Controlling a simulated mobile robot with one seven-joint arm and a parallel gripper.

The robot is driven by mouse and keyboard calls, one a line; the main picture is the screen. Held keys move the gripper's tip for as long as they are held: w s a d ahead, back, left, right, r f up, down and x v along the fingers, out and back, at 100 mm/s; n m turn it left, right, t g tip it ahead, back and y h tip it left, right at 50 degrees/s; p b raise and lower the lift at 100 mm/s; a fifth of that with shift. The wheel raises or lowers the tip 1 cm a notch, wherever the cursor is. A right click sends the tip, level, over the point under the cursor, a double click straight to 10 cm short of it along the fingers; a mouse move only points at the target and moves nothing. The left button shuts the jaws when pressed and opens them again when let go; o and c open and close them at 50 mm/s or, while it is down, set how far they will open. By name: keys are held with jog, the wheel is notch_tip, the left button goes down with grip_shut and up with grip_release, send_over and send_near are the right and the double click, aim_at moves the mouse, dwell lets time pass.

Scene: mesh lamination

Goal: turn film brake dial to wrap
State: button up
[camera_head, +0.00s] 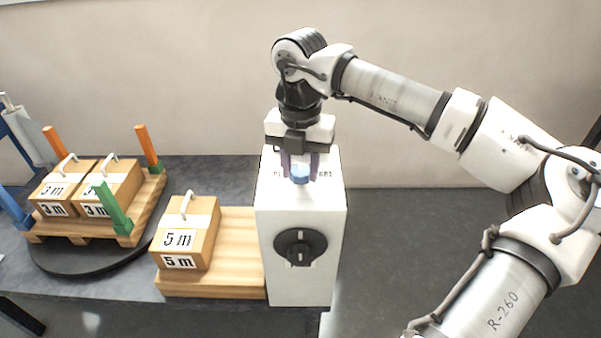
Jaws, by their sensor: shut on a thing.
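The black dial is below and apart from my gripper.
A "5 m" carton (186,233) with a handle stands on a wooden platform (238,270) left of the cabinet. Farther left, "3 m" cartons (110,187) sit on a pallet (152,197) with orange, green and blue corner posts, on a dark turntable (75,262). Floor right of the cabinet is partly clear.

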aim_at(300, 171)
jog(key=shift+m, duration=0.4)
jog(key=o, duration=1)
notch_tip(300, 171, up, 14)
jog(key=shift+b, duration=0.3)
